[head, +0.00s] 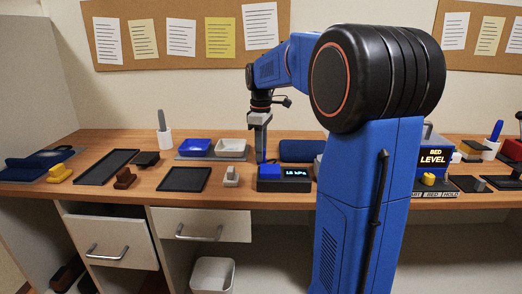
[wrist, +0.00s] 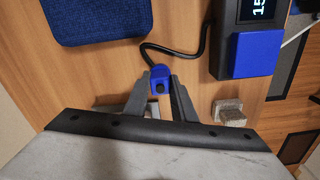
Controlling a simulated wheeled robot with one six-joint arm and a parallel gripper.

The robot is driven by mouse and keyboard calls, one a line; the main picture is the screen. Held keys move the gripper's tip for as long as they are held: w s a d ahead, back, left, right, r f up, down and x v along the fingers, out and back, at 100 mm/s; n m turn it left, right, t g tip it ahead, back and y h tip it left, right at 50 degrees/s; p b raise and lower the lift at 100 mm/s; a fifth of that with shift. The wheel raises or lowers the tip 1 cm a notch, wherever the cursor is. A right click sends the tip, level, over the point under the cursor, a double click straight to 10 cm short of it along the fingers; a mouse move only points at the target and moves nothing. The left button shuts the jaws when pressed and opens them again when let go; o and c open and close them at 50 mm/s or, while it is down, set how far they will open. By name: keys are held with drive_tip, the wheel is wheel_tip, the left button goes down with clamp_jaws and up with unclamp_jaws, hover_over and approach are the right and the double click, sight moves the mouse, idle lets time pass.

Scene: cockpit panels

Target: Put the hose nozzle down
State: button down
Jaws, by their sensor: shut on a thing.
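The hose nozzle (wrist: 160,76) is a small blue piece with a dark round spot, seen in the wrist view. My gripper (wrist: 161,90) has its two grey fingers shut on it, one on each side. A black hose (wrist: 185,52) curves from the nozzle to a dark device with a display (wrist: 245,12) and a blue block. In the head view my gripper (head: 261,158) points down over the desk, just behind and left of that device (head: 290,180). The nozzle is too small to make out there. I cannot tell whether it touches the desk.
A dark blue padded item (head: 302,151) lies behind the device. A small grey block (head: 231,176) stands to its left, near an empty black tray (head: 185,179). Blue and white bins (head: 232,148) stand further back. Bare wood (wrist: 110,70) shows left of the nozzle in the wrist view.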

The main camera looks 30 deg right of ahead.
drive_tip(key=c, duration=1.5)
unclamp_jaws()
wheel_tip(320, 180, up, 13)
drive_tip(key=s+a+f+m+t, duration=0.1)
drive_tip(key=s+a+f, duration=0.15)
drive_tip(key=s, duration=0.25)
drive_tip(key=s+a+f+m+t, duration=0.1)
drive_tip(key=s+a+f+m, duration=0.1)
drive_tip(key=s+a, duration=0.25)
drive_tip(key=s+a+f+m, duration=0.1)
drive_tip(key=s+a+f, duration=0.2)
drive_tip(key=s, duration=0.3)
drive_tip(key=s+a+f+m+t, duration=0.1)
drive_tip(key=s+a+f, duration=0.1)
drive_tip(key=s+f, duration=0.2)
drive_tip(key=s+a+f+m+t, duration=0.1)
drive_tip(key=s+f, duration=0.4)
drive_tip(key=s, duration=0.1)
drive_tip(key=s+a+f+m, duration=0.2)
drive_tip(key=s+f, duration=0.3)
drive_tip(key=shift+a+f+t, duration=0.25)
drive_tip(key=shift+a+t, duration=0.05)
drive_tip(key=shift+t, duration=0.1)
